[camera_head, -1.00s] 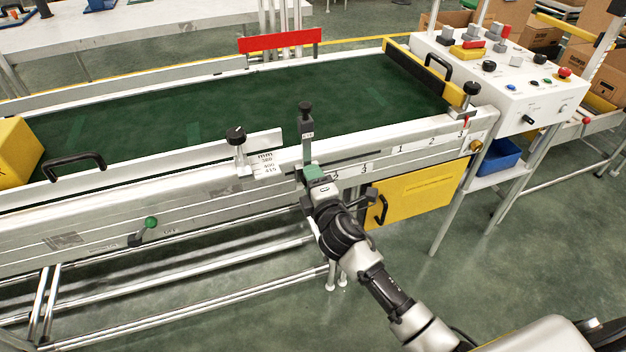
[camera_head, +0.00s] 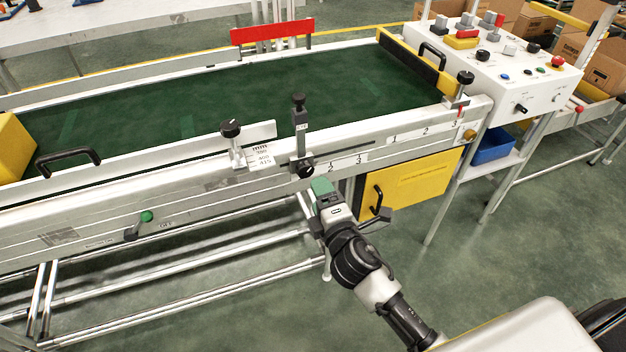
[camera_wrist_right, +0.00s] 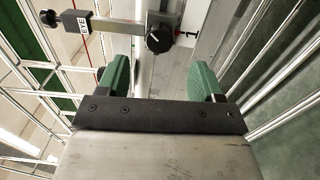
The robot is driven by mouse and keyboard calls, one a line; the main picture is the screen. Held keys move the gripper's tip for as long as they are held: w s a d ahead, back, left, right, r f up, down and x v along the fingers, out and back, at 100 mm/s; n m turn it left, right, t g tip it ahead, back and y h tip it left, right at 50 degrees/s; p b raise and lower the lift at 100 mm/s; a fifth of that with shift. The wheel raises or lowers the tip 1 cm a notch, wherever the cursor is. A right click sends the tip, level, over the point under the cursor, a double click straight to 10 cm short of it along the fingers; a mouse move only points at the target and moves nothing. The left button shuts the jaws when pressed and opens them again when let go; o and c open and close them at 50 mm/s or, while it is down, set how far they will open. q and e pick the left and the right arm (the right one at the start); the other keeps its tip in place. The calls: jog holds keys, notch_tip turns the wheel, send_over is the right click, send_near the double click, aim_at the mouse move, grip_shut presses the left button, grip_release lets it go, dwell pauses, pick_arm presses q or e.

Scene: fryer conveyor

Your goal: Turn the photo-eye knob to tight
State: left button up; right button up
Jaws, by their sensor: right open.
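The photo-eye post (camera_head: 299,130) stands on the conveyor's near side rail, with a black knob on top. A round black knob (camera_head: 306,171) sits on the bracket at its foot, facing me. In the right wrist view this knob (camera_wrist_right: 159,40) shows a small white mark, and an "EYE" label (camera_wrist_right: 83,25) is on the post. No tight or loose wording is readable. My right gripper (camera_head: 322,187) is just below and in front of the knob, apart from it. Its green fingers (camera_wrist_right: 160,82) are open and empty, with the knob beyond the gap between them. My left gripper is out of view.
Another black knob with a scale plate (camera_head: 262,158) stands left of the post. A yellow panel (camera_head: 412,186) with a black handle hangs right of the gripper. The floor in front is clear.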

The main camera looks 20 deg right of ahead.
jog(key=shift+s, duration=1.35)
